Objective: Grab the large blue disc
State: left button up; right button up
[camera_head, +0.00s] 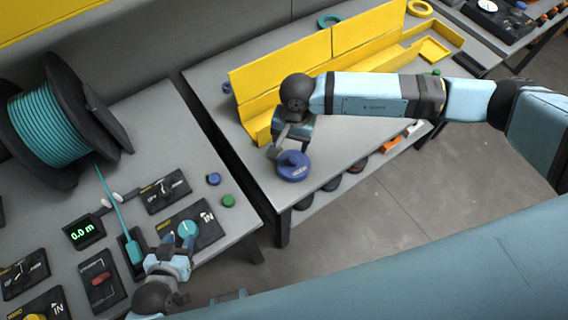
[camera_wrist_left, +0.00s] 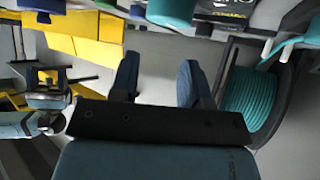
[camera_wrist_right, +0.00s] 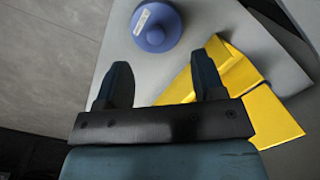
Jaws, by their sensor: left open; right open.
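The large blue disc (camera_head: 293,167) has a knob on top and a white label. It lies on the grey table near its front left corner. In the right wrist view the disc (camera_wrist_right: 157,26) sits beyond the fingertips, a little left of the middle of the gap. My right gripper (camera_head: 291,143) is open and empty, just behind and above the disc in the head view. Its two fingers (camera_wrist_right: 160,72) show apart in the right wrist view. My left gripper (camera_head: 178,243) is open at the left bench, close to a teal knob (camera_head: 187,229). Its fingers are apart in the left wrist view (camera_wrist_left: 160,65).
A yellow bin (camera_head: 330,50) stands along the table behind the disc. A cable spool (camera_head: 50,125), a 0.0 m display (camera_head: 83,232) and several control panels fill the left bench. Small blue (camera_head: 214,179) and green (camera_head: 229,200) buttons sit near its edge. A gap separates bench and table.

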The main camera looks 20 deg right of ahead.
pick_arm(q)
jog(key=shift+a, duration=0.15)
pick_arm(e)
jog(key=w+d, duration=0.1)
jog(key=d, duration=0.1)
pick_arm(q)
jog(key=shift+r, duration=0.15)
jog(key=shift+a+r+p, duration=0.1)
jog(key=shift+r+p, duration=0.55)
jog(key=shift+p, duration=0.2)
pick_arm(e)
jog(key=h, duration=0.1)
send_over(294, 158)
jog(key=shift+n+t, duration=0.3)
jog(key=f, duration=0.8)
jog(key=shift+s, duration=0.2)
notch_tip(294, 158, down, 5)
jog(key=shift+w+r+p, duration=0.1)
jog(key=shift+p, duration=0.8)
jog(key=shift+f, duration=0.35)
pick_arm(q)
jog(key=shift+s+a+r, duration=0.1)
jog(key=shift+r, duration=0.65)
pick_arm(e)
jog(key=c, duration=1.1)
